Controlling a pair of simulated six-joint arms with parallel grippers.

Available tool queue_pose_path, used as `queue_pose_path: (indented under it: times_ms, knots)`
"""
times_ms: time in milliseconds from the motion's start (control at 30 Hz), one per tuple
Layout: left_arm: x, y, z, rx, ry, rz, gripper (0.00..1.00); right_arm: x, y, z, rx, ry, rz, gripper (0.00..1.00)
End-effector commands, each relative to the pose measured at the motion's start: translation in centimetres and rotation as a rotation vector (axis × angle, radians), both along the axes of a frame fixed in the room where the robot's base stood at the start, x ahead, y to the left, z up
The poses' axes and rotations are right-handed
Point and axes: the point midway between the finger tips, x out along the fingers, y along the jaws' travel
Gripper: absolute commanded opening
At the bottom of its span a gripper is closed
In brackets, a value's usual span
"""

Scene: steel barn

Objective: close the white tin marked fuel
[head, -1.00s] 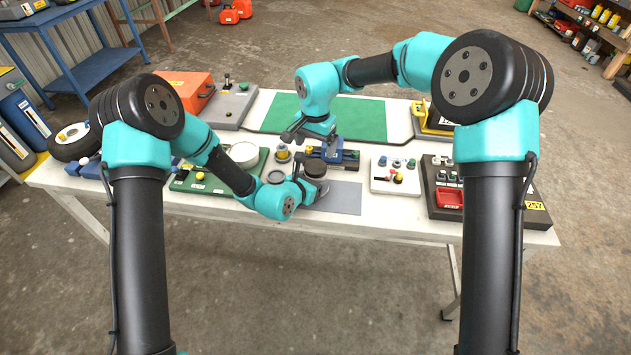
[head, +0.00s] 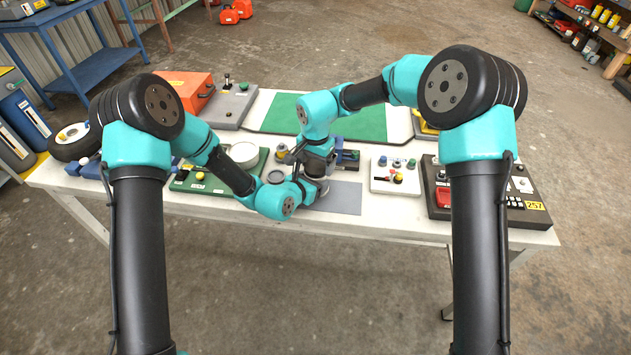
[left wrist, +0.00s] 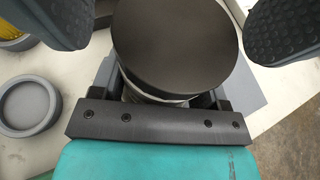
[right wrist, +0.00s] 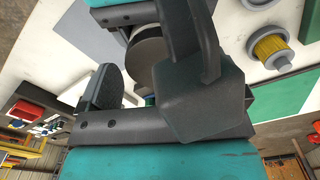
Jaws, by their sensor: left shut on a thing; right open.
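The white tin (head: 325,190) stands on the grey mat, mostly hidden by my grippers in the head view. In the left wrist view a strip of its pale side (left wrist: 133,92) shows under a wide, round dark lid (left wrist: 175,42). The lid sits on top; I cannot tell whether it is fastened, and the fuel marking is hidden. My left gripper (head: 309,188) is shut around the tin's side below the lid. My right gripper (right wrist: 150,70) is open above, its pads on either side of the lid and apart from it. The lid also shows between them in the right wrist view (right wrist: 151,52).
A grey round dish (left wrist: 28,105) and a yellow filter-like part (right wrist: 270,45) stand close by. The grey mat (head: 345,200) has bare room to the right, before a white control panel (head: 395,177). A green board (head: 205,182) lies left.

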Motion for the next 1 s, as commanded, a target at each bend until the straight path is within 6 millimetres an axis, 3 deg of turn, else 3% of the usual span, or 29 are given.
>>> queue_pose_path:
  times_ms: [400,900,1000]
  knots:
    - [0.02,0.0,0.04,-0.001,-0.001,0.0,0.02,-0.02,-0.01,-0.87,0.0,0.0,0.0,0.9]
    - [0.02,0.0,0.04,-0.001,-0.001,0.0,0.02,-0.01,-0.02,-0.84,0.0,0.0,0.0,0.43]
    - [0.02,0.0,0.04,-0.001,-0.001,0.0,0.02,-0.01,-0.02,-0.84,0.0,0.0,-0.005,0.41]
